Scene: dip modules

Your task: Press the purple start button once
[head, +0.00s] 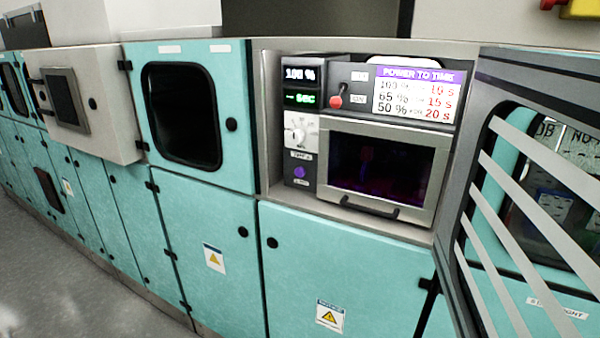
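The purple start button (300,172) is a small round knob low on the dark control panel (301,128) at the left of the oven. Above it are a white dial (298,131), a green display (300,98) ending in "SEC" and a display (300,74) reading "100 %". The oven door (380,165) is shut, and its window is dark. Neither of my grippers shows in the head view.
A red-knobbed switch (337,101) and a "POWER TO TIME" chart (416,95) sit above the oven door. An open barred door (520,190) stands at the right. Teal cabinets (215,250) line the wall. The space before the panel looks clear.

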